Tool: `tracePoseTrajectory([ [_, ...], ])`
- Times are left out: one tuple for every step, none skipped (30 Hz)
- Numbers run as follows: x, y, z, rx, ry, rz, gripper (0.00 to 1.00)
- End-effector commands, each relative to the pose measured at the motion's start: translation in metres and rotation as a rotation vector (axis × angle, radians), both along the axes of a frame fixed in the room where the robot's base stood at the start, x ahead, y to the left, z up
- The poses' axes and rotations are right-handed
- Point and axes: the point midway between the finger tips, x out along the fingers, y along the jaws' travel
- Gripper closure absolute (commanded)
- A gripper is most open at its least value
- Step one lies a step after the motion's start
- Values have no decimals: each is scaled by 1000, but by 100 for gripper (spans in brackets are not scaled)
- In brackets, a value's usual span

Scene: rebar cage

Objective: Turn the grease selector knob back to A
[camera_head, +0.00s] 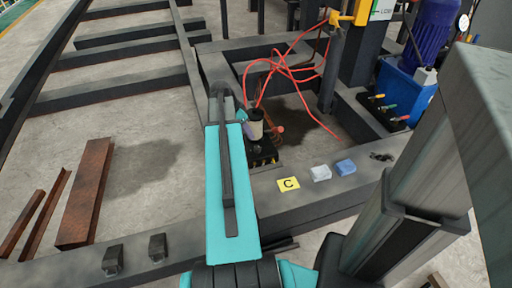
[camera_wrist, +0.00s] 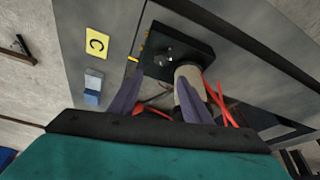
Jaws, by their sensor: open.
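A black block (camera_wrist: 195,42) sits on the grey beam in the wrist view, with a small dark knob-like part (camera_wrist: 165,54) on its face. The block also shows in the head view (camera_head: 262,155), beside my teal arm. A pale cylinder (camera_wrist: 188,76) with red hoses is attached at the block and also shows in the head view (camera_head: 255,130). My gripper (camera_wrist: 158,82) is open, its two purple-grey fingers pointing toward the block. The right finger overlaps the cylinder in the picture; I cannot tell whether they touch. Any A mark and the knob's pointing direction cannot be made out.
Red hoses (camera_head: 290,68) hang behind the block. A blue pump unit (camera_head: 405,88) stands at the right. Rusty steel pieces (camera_head: 85,193) lie at the left.

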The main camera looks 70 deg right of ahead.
Motion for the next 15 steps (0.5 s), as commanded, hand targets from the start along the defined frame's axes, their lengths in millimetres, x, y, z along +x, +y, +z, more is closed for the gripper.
tracePoseTrajectory([
  [0, 0, 0, 0, 0, 1, 56],
  [0, 0, -1, 0, 0, 1, 56],
  [0, 0, -2, 0, 0, 1, 56],
  [0, -1, -3, 0, 0, 1, 56],
  [0, -1, -4, 0, 0, 1, 56],
  [-1, -1, -6, 2, 0, 1, 56],
  [-1, -2, -8, 2, 0, 1, 56],
  [-2, -3, -10, 2, 0, 1, 56],
  [-3, -4, -13, 2, 1, 0, 56],
  [-3, -4, -16, 2, 1, 0, 56],
  [-4, -5, -19, 2, 2, 1, 56],
  [-5, -7, -23, 2, 2, 1, 56],
  [-6, -8, -26, 2, 1, 1, 56],
  [-6, -9, -30, 2, 1, 1, 56],
  [-7, -11, -35, 2, 1, 1, 56],
])
